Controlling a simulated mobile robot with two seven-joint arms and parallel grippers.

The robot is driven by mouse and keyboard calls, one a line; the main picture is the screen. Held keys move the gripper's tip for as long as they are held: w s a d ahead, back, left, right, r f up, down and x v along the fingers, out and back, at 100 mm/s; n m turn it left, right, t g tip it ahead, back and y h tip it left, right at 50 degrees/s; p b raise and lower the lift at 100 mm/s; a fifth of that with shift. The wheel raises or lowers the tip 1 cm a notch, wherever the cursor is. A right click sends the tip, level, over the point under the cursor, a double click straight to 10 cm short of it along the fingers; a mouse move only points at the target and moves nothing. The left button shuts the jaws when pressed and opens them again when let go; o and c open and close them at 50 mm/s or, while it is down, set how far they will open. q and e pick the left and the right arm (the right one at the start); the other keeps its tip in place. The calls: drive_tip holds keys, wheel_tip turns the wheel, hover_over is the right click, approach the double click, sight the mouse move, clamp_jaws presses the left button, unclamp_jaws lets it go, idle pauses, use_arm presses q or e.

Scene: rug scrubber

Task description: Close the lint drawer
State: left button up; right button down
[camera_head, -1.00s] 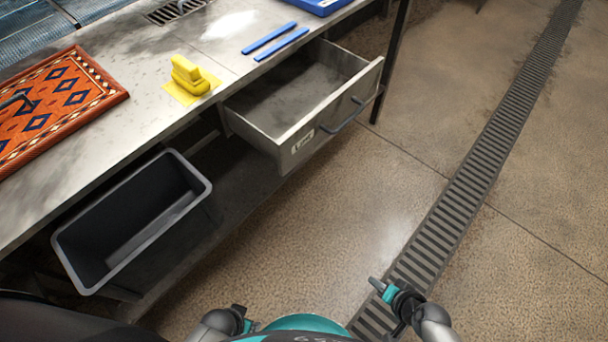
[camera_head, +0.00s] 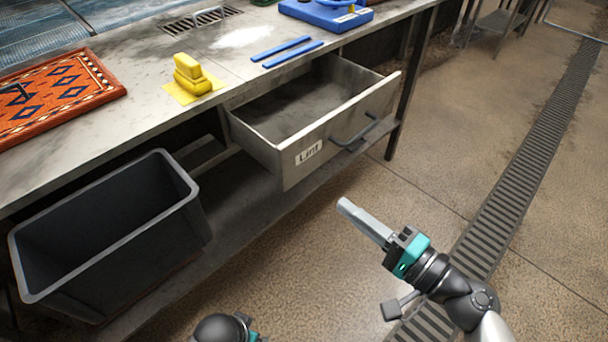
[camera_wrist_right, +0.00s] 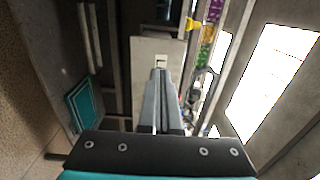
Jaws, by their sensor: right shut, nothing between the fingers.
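The lint drawer (camera_head: 288,165) stands pulled out from under the metal table in the head view. Its front has a white "Lint" label and a dark bar handle (camera_head: 356,137). Its inside is grey and looks empty. My right gripper (camera_head: 345,206) is shut and empty. It appears in front of and below the drawer front, apart from it, with its fingers pointing up and left. In the right wrist view its shut fingers (camera_wrist_right: 161,82) point at a pale panel; I cannot tell for sure that this is the drawer. Only part of my left wrist shows at the bottom edge; its fingers are out of view.
A dark open bin (camera_head: 105,230) stands below the table, left of the drawer. On the table (camera_head: 215,60) are a yellow scrubber (camera_head: 190,75), two blue strips (camera_head: 292,53), a patterned rug (camera_head: 60,95) and a blue item (camera_head: 325,14). Open floor lies right of the drawer, with a drain grate (camera_head: 530,165).

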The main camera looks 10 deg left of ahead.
approach(292, 166)
drive_tip(key=x, duration=0.5)
drive_tip(key=shift+w+a, duration=0.1)
drive_tip(key=shift+a, duration=0.05)
use_arm(q)
drive_tip(key=shift+f, duration=0.15)
use_arm(e)
drive_tip(key=shift+x, duration=0.8)
